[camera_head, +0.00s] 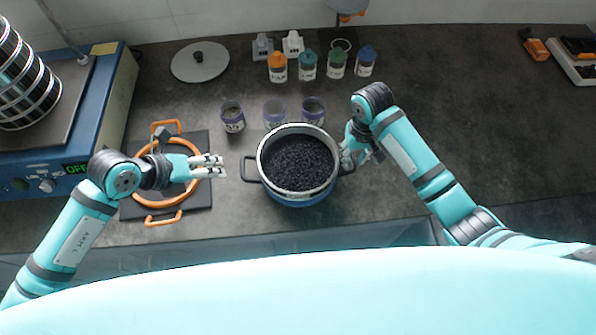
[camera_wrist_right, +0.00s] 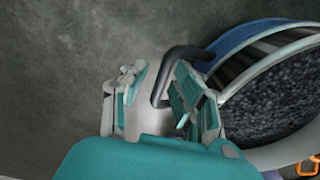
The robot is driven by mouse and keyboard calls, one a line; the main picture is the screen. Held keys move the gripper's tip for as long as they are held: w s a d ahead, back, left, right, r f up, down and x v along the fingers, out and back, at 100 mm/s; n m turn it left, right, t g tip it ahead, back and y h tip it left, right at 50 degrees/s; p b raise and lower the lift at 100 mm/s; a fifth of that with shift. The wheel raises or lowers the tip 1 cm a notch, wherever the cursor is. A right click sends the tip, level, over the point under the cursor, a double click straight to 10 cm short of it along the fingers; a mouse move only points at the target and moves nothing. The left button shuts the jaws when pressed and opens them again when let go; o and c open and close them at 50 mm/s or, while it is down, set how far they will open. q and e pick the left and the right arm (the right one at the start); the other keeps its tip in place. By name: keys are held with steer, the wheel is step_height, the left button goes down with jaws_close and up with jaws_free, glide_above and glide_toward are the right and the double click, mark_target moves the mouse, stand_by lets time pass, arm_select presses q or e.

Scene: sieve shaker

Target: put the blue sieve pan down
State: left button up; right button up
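The blue sieve pan (camera_head: 312,200) is at the middle of the bench, upright, with a pale rim and full of black granules. It has a dark handle on its left (camera_head: 250,169) and another on its right. In the right wrist view, its blue wall (camera_wrist_right: 240,40) is at the upper right. My right gripper (camera_wrist_right: 160,88) is open, with the pan's dark handle (camera_wrist_right: 176,58) between its fingers. I cannot tell whether the pan touches the bench. My left gripper (camera_head: 223,167) is open and empty, left of the pan and above the orange-handled ring.
An orange ring with handles (camera_head: 163,220) lies on a dark plate at the left. Jars (camera_head: 233,118) stand behind the pan, with bottles (camera_head: 278,68) further back. A round lid (camera_head: 200,62) and the blue shaker (camera_head: 118,90) are at the left.

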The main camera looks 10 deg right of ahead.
step_height(320, 180, up, 12)
steer(key=shift+f, duration=0.25)
stand_by(0.6)
